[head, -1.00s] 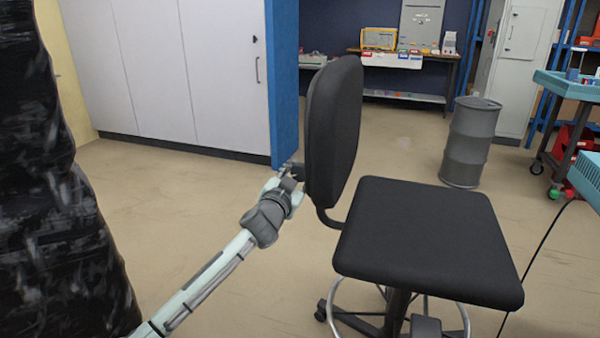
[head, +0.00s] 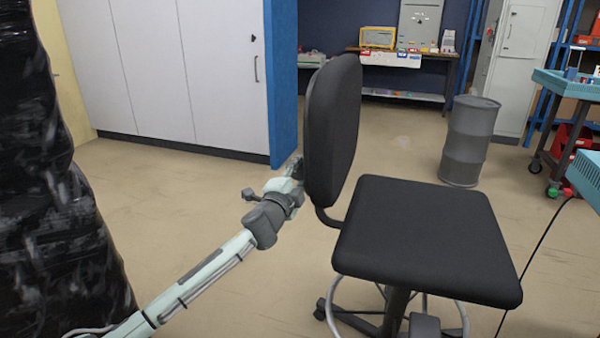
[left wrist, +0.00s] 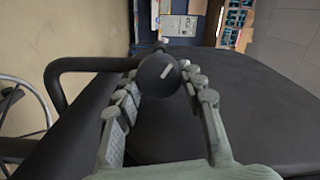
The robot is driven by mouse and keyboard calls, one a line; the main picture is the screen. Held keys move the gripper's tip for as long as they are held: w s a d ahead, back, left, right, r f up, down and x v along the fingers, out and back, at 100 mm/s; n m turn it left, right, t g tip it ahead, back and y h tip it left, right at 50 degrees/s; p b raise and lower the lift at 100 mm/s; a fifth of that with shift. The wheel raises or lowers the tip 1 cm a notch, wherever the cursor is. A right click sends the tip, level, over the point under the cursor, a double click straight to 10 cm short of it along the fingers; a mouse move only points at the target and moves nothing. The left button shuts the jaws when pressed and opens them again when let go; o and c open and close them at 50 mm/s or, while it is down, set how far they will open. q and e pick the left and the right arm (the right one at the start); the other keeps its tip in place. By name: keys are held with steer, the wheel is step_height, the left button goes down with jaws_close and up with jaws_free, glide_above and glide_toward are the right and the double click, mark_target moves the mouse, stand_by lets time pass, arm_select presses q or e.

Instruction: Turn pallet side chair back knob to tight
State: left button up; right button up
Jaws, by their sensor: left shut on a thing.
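The black office chair stands on the floor in the head view, with its backrest (head: 332,130) upright and its seat (head: 428,240) to the right. In the left wrist view the round black knob (left wrist: 158,75), with a pale line mark on its face, sits behind the chair back (left wrist: 250,100). My left gripper (left wrist: 160,88) is shut on the knob, with fingers on both sides of it. In the head view my left gripper (head: 296,170) is at the rear of the backrest, and the knob is hidden there. My right gripper is not in view.
A pallet load wrapped in black film (head: 50,190) stands at the left, close to my left arm. A grey drum (head: 468,140) stands behind the chair. A teal cart (head: 570,85) is at the right. The floor left of the chair is clear.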

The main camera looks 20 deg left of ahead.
arm_select(q)
steer(key=m, duration=0.6)
steer(key=shift+f+m, duration=0.15)
steer(key=shift+m, duration=0.15)
steer(key=m, duration=0.5)
steer(key=shift+a+f, duration=0.1)
steer(key=shift+a, duration=0.05)
steer(key=o, duration=0.9)
steer(key=s, duration=1.2)
steer(key=shift+a, duration=0.15)
